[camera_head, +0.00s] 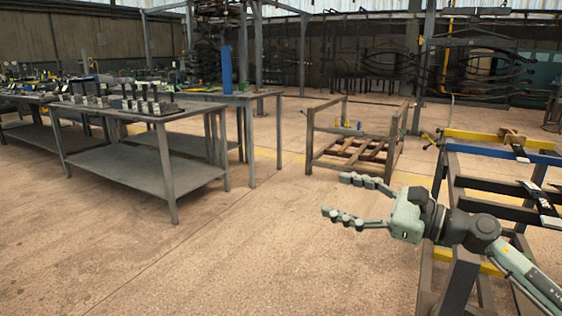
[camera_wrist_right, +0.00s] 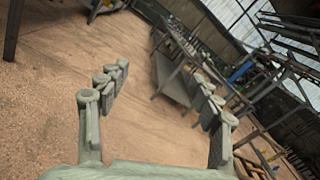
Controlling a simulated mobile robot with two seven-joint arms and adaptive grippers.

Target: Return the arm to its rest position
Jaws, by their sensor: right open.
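My right gripper (camera_head: 345,198) reaches in from the right in the head view, fingers spread and pointing left over open floor. It is open with nothing between its fingers. In the right wrist view the two fingers of the right gripper (camera_wrist_right: 160,105) stand wide apart, with only floor and distant tables between them. My right arm (camera_head: 485,235) passes in front of the metal rack (camera_head: 470,187) at the right; whether it touches the rack I cannot tell. My left gripper is in neither view.
A grey metal table (camera_head: 145,177) with small metal blocks stands at the left. A low metal crate frame (camera_head: 310,142) stands on the floor behind my right gripper. A blue cylinder (camera_head: 226,68) stands on a farther table. The floor (camera_head: 230,255) in front is clear.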

